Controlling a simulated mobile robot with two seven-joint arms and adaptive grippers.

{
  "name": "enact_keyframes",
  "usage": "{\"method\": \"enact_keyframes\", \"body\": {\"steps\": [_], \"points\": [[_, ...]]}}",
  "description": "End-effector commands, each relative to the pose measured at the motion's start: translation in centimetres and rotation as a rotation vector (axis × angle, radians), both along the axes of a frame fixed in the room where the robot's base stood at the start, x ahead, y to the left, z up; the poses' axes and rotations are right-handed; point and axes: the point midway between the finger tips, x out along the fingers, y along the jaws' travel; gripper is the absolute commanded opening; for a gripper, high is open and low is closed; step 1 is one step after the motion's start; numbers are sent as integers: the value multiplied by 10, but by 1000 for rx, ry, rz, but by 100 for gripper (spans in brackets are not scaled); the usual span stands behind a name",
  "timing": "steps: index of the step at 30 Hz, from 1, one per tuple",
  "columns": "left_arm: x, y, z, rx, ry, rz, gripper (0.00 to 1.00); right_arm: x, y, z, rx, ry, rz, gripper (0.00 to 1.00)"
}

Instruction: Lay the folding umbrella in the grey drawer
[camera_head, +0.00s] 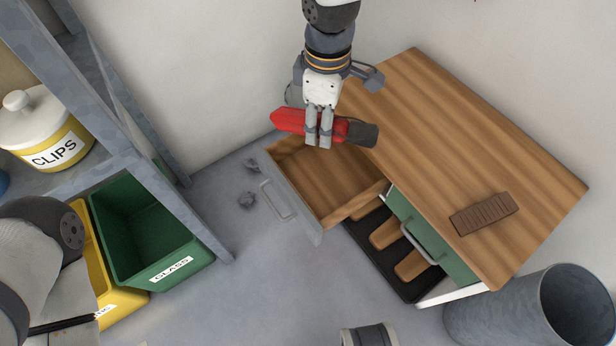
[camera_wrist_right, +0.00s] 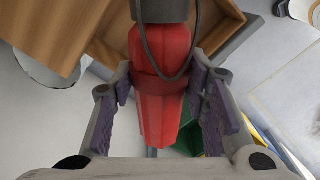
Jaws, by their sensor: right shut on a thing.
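The red folding umbrella (camera_head: 288,121), with a dark grey handle end, is held in the air above the back part of the grey drawer (camera_head: 301,222). My right gripper (camera_head: 319,140) is shut on it around the middle, pointing down. In the right wrist view the umbrella (camera_wrist_right: 160,105) lies lengthwise between the two fingers, with a dark strap loop beside it. The grey drawer is pulled out; its wooden inside looks empty where it shows. Part of my left arm shows at the lower left, but its gripper is out of view.
The drawer unit has a wooden top (camera_head: 450,150) with a brown ridged block (camera_head: 484,214) on it. A green drawer front (camera_head: 440,250) is beside the open drawer. A black tray (camera_head: 372,248) lies below. Green (camera_head: 150,235) and yellow bins stand left; a metal bin (camera_head: 490,312) stands lower right.

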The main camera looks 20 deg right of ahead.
Motion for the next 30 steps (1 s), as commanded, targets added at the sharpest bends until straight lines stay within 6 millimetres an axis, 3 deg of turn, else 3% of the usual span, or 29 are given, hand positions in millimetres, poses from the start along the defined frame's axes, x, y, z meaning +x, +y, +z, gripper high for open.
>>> {"method": "enact_keyframes", "body": {"steps": [6, 12, 17, 22, 30], "points": [[-7, -1, -21, -3, 28, -1, 62, -2, 0, -79, -1, 11, -2, 3], [-11, -2, -33, -5, 48, -3, 62, -1, -1, -129, -1, 6, 0, 3], [-13, -3, -37, -6, 55, -3, 62, -1, 0, -145, -1, 3, 1, 3], [-16, -3, -46, -7, 69, -4, 62, -1, -1, -176, -2, 5, 2, 3], [-16, -4, -45, -7, 68, -4, 62, 0, -1, -175, -2, 1, 1, 3]]}}
